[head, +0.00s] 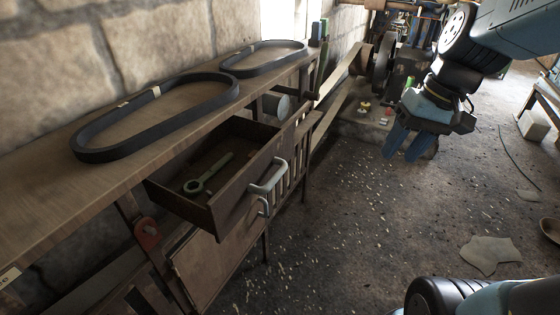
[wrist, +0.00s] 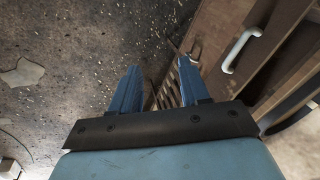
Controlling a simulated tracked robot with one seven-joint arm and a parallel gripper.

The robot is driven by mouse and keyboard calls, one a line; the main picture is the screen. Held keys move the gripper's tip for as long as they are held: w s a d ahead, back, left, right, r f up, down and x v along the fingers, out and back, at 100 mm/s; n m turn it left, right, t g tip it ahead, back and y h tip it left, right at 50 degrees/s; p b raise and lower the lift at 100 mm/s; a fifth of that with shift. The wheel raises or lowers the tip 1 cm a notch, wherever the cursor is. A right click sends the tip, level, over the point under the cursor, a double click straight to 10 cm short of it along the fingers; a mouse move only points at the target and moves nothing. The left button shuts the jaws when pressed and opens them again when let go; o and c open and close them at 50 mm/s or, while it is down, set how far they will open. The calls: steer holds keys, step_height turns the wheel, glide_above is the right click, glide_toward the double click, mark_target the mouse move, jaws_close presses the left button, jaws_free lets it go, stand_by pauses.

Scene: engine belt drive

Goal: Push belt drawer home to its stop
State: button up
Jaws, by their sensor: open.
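The belt drawer (head: 230,189) is pulled out from under the wooden bench, its open top showing a wrench (head: 208,174) inside. Its front carries a pale metal handle (head: 268,178). In the wrist view the drawer front (wrist: 257,36) and its handle (wrist: 239,50) show at the upper right. My gripper (head: 403,152) hangs in the air to the right of the drawer, fingers pointing down, clear of the handle. It also shows in the wrist view (wrist: 158,85), with its two blue fingers apart and nothing between them.
Two black belts (head: 155,112) (head: 265,56) lie on the bench top (head: 50,210). Below the drawer is a cabinet door (head: 220,255) with a second handle above it. A machine with wheels and a flat belt (head: 345,75) stands at the back. The gravel floor (head: 350,230) in front is mostly open.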

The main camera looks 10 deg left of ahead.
steer(key=w+a+f+n+g+y, duration=0.2)
steer(key=w+a+f+g+y, duration=0.4)
steer(key=a+f, duration=0.2)
steer(key=g+y, duration=0.1)
steer(key=y, duration=0.5)
glide_toward(281, 176)
steer(key=shift+m, duration=0.4)
steer(key=x, duration=1.1)
steer(key=shift+s+a+f, duration=0.1)
steer(key=shift+a, duration=0.05)
jaws_close()
steer(key=shift+a, duration=0.1)
